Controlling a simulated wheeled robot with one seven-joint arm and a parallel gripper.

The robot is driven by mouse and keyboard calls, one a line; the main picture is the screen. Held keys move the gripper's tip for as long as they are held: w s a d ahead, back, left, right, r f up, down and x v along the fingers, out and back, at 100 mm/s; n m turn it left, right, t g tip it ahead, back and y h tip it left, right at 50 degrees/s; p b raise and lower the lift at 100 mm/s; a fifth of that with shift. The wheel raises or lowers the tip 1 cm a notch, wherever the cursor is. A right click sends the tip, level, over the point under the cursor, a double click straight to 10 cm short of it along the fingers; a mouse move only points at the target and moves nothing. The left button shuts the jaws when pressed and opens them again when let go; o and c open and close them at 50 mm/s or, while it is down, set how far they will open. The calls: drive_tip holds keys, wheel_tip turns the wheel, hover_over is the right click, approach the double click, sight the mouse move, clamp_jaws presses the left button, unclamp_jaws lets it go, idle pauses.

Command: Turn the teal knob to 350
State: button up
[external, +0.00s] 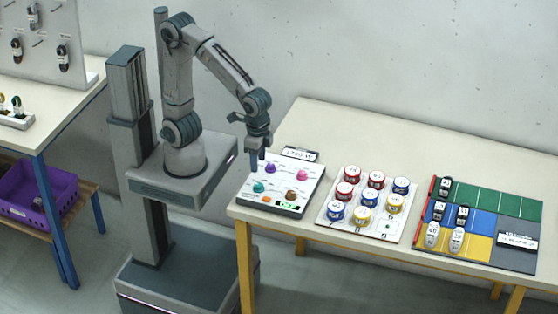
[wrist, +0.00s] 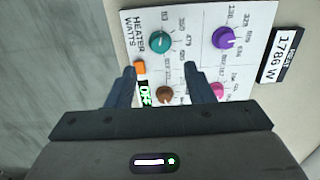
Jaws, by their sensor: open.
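The teal knob (external: 259,187) sits on the front left of a white control panel (external: 273,203) at the near left corner of the table. In the wrist view the teal knob (wrist: 160,42) has a pale pointer mark and printed numbers around it, including 350, hard to read fully. My gripper (wrist: 160,70) is open and empty above the panel. In the wrist view its fingers are on either side of the space below the teal knob, apart from it. In the external view my gripper (external: 256,166) is just behind the teal knob.
The panel also has a purple knob (wrist: 224,38), a pink knob (wrist: 217,90), a brown knob (wrist: 165,94), an orange switch (wrist: 139,69) and a green display (wrist: 146,93). A sign (wrist: 281,55) reads 1786 W. A can tray (external: 364,227) stands to the right.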

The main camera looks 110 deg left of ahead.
sight(259, 184)
wheel_tip(259, 184, down, 9)
drive_tip(key=shift+r+b, duration=0.2)
drive_tip(key=shift+b, duration=0.2)
drive_tip(key=c, duration=1)
